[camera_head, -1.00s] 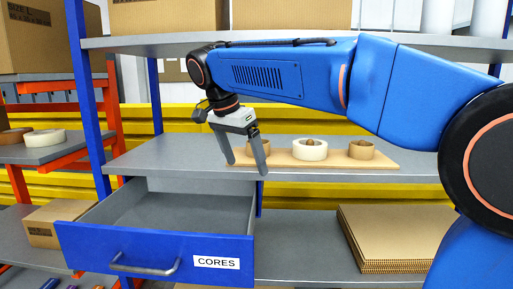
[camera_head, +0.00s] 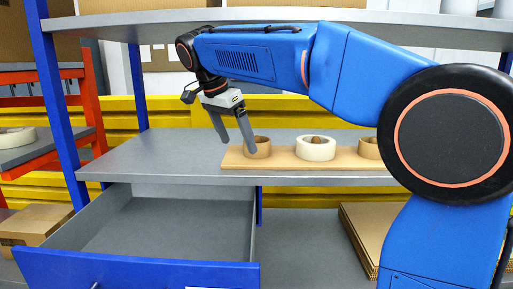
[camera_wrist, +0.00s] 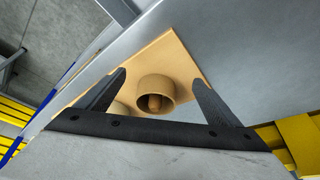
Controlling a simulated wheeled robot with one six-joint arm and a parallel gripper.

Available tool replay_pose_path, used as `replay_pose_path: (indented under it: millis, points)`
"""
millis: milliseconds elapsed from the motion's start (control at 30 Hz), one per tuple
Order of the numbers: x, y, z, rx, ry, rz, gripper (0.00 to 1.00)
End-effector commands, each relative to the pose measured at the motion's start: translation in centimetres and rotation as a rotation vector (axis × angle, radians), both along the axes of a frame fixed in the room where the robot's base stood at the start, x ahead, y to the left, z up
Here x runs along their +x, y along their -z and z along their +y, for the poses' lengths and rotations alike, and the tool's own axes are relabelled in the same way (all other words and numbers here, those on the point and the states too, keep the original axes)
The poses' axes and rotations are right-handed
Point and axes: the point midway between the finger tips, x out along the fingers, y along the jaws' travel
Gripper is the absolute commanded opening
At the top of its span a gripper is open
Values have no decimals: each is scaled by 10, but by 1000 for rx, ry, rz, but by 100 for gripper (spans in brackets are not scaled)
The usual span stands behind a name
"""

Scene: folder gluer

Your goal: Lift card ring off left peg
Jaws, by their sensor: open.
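The brown card ring (camera_head: 262,148) stands around the left peg of a wooden board (camera_head: 235,161) on the grey shelf. My gripper (camera_head: 237,146) is open and empty, pointing down just left of and in front of the ring in the head view. In the wrist view, a brown ring (camera_wrist: 143,88) with a peg (camera_wrist: 155,103) inside lies between and beyond the open fingers (camera_wrist: 160,77). One finger partly hides another round thing beside it. I cannot tell whether a finger touches the ring.
A white ring (camera_head: 315,149) sits on the middle peg, and another brown ring (camera_head: 369,148) on the right, partly behind my arm. The open, empty drawer (camera_head: 150,230) juts out below left. An upper shelf (camera_head: 290,15) is overhead. The shelf left of the board is clear.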

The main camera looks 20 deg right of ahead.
Motion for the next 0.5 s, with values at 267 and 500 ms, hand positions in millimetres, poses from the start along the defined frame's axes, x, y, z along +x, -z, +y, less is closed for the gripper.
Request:
replay_pose_path:
  millis: [267,500]
  points:
    - [15,0,-30,0,1,0,86]
    - [19,0,-38,0,0,0,86]
